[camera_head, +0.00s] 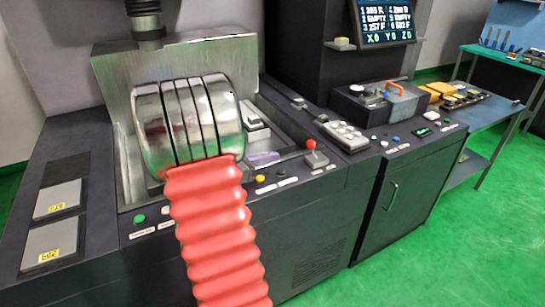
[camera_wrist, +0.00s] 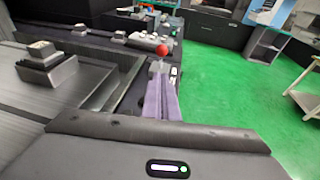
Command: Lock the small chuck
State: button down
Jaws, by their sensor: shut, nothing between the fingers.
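A lever with a red ball knob (camera_head: 311,145) stands on a small grey base (camera_head: 316,159) at the front rim of the machine's tank. The red knob also shows in the wrist view (camera_wrist: 162,49), just beyond my fingertips. My gripper (camera_wrist: 160,72) has purple fingers, which are shut and empty. In the head view a bit of purple finger (camera_head: 264,158) shows left of the lever, apart from the knob. A grey stepped block (camera_wrist: 48,68), possibly the small chuck, sits on the tank's table at left in the wrist view. My arm hides much of the tank in the head view.
A grey keypad (camera_head: 345,136) lies right of the lever. A yellow button (camera_head: 260,179) and a green button (camera_head: 140,219) sit on the front rim. A tool column (camera_head: 146,22) hangs above the tank. Green floor (camera_head: 440,230) is clear at right.

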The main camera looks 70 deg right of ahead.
send_near(313, 151)
jog(key=shift+s+d+r, duration=0.2)
jog(key=shift+d, duration=0.4)
jog(key=shift+s+d+r, duration=0.2)
jog(key=shift+d, duration=0.45)
jog(key=shift+s+d, duration=0.2)
jog(key=shift+d, duration=0.25)
jog(key=shift+a, duration=0.2)
jog(key=shift+w+d+r, duration=0.1)
jog(key=shift+d+r, duration=0.05)
jog(key=shift+d, duration=0.05)
